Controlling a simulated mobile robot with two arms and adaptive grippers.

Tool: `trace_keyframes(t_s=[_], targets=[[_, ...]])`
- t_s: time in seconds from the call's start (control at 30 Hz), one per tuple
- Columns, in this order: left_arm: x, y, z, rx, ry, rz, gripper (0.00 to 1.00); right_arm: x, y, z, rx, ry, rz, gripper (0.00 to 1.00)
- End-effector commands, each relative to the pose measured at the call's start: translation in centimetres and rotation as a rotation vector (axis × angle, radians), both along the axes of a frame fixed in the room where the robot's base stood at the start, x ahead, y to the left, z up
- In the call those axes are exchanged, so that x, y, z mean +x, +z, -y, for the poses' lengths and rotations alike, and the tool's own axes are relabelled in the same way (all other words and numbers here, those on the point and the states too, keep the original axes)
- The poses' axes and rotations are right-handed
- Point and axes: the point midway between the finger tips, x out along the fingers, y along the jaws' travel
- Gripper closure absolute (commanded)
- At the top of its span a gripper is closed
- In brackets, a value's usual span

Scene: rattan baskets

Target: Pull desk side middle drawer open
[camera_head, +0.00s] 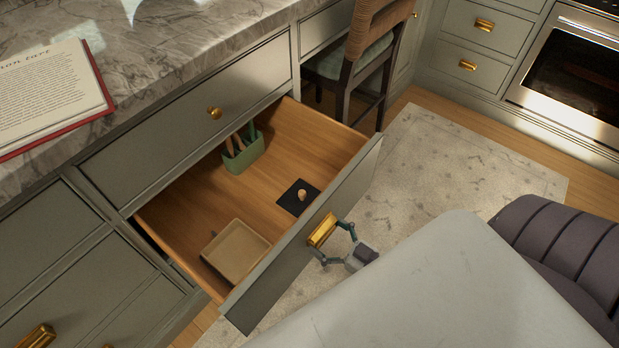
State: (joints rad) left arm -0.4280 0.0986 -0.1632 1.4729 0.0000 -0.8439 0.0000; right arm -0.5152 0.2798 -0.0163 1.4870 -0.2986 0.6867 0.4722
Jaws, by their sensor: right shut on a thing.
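The desk side middle drawer (318,235) stands pulled far out, with its wooden inside in plain view. Its front carries a gold handle (321,231). My right gripper (330,240) is shut on this handle at the outer side of the drawer front. Inside the drawer are a green holder (243,155) with utensils at the back, a beige tray (236,253) at the front left, and a black square (298,197) with a small light object on it. My left gripper is not in view.
Above is a closed drawer with a round gold knob (214,113). An open book (45,95) lies on the marble counter (160,60). A chair (360,65) stands just behind the open drawer. A pale rug (440,165) covers the floor; an oven (575,75) is at upper right.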

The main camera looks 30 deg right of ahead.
Motion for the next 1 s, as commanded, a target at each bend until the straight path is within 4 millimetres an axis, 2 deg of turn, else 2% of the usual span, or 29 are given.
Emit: trace_keyframes(t_s=[0.2,0.4,0.63,1.0], targets=[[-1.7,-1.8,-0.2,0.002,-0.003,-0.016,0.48,-3.5,0.1,1.3,-0.001,0.000,-0.003,0.70],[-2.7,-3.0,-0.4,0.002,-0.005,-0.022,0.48,-5.7,0.1,2.1,-0.001,0.000,-0.002,0.70],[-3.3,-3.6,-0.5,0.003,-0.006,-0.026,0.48,-7.0,0.1,2.6,-0.002,0.001,0.001,0.70],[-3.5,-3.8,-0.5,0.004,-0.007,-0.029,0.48,-7.3,0.0,2.7,-0.002,0.001,0.002,0.70]])
